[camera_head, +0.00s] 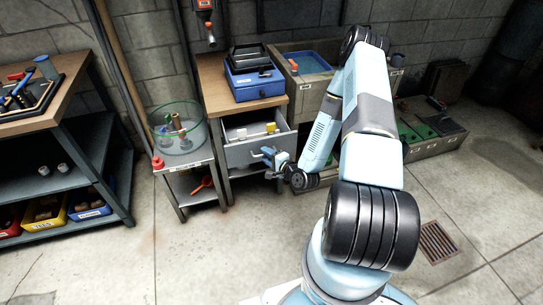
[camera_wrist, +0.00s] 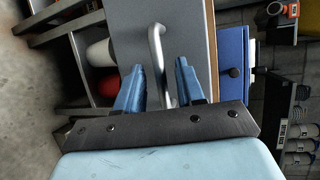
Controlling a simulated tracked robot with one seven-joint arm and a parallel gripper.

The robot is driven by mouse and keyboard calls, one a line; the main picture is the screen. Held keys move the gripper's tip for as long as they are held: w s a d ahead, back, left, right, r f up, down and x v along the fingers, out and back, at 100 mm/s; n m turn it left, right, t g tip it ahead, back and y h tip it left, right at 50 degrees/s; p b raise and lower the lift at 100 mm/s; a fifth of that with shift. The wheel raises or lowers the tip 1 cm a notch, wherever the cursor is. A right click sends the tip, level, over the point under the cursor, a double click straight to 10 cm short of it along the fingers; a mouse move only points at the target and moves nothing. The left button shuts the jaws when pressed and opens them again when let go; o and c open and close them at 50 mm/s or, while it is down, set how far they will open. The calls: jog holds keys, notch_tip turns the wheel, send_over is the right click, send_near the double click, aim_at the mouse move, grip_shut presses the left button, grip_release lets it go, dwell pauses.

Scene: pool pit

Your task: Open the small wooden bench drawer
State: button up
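The small wooden bench (camera_head: 213,82) stands against the block wall. Its grey drawer (camera_head: 238,156) is pulled out, with the inside and a few small things, one yellow, showing from above. My gripper (camera_head: 278,158) is at the drawer's front. In the wrist view my gripper (camera_wrist: 160,68) has its two blue fingers apart, one on each side of the silver bar handle (camera_wrist: 155,42). The handle stands on the grey drawer front (camera_wrist: 190,35). Contact between fingers and handle cannot be told. In the head view my arm and gripper hide the front's right part.
A blue box (camera_head: 254,86) sits on the bench top. A small stand with a glass bowl (camera_head: 178,130) is close on the left. A wooden-sided tub (camera_head: 305,95) and low crates (camera_head: 430,120) stand right. The concrete floor in front is clear, with a drain grate (camera_head: 440,243).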

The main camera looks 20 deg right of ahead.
jog(key=v, duration=1.3)
jog(key=shift+s+d, duration=0.15)
jog(key=shift+s, duration=0.15)
jog(key=w+d+r+n+g+h, duration=0.3)
jog(key=w+d+r+n+g, duration=0.25)
jog(key=w+r+n, duration=0.3)
jog(key=s+r+n+g+h, duration=0.1)
jog(key=s+r+n+h, duration=0.15)
jog(key=r, duration=1.05)
jog(key=s+r+n+g+h, duration=0.1)
jog(key=s+r+h, duration=0.15)
jog(key=r, duration=1.05)
jog(key=s+a+r+n+y, duration=0.1)
jog(key=s+a+r, duration=0.3)
jog(key=s+r, duration=0.3)
jog(key=s+a+r+n+g, duration=0.1)
jog(key=s+a+r, duration=0.4)
jog(key=s, duration=0.8)
notch_tip(320, 180, up, 3)
jog(key=shift+f+y, duration=0.1)
jog(key=shift+y, duration=0.3)
